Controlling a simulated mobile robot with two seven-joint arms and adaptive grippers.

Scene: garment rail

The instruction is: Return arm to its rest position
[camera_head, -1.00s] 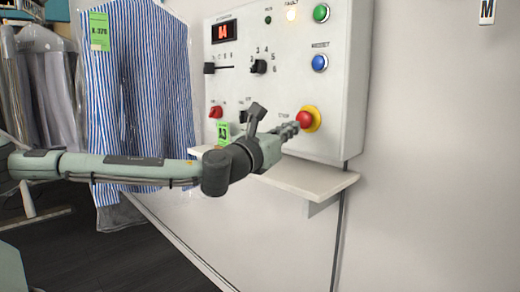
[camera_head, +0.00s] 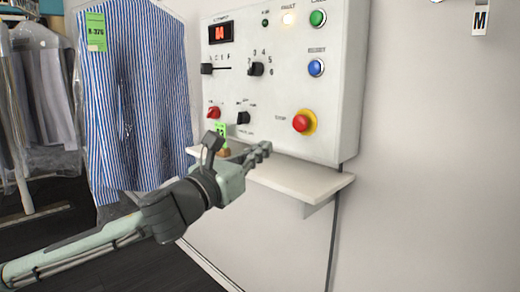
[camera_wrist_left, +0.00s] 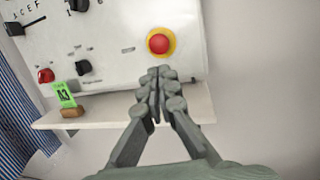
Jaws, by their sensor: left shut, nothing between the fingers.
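My left gripper (camera_head: 262,150) is shut and empty, in front of the lower edge of the white control panel (camera_head: 282,95) and above the small shelf (camera_head: 300,180). It is apart from the red stop button (camera_head: 301,123) with its yellow collar, which lies up and to the right of the fingertips. In the left wrist view the closed fingers (camera_wrist_left: 160,85) point toward the panel, just below the stop button (camera_wrist_left: 159,43). My left arm reaches in from the lower left. My right gripper is in neither view.
A striped shirt (camera_head: 138,90) with a green tag hangs left of the panel. Bagged garments (camera_head: 45,85) hang on a rail farther left. A green tag on a brown base (camera_wrist_left: 70,112) stands on the shelf.

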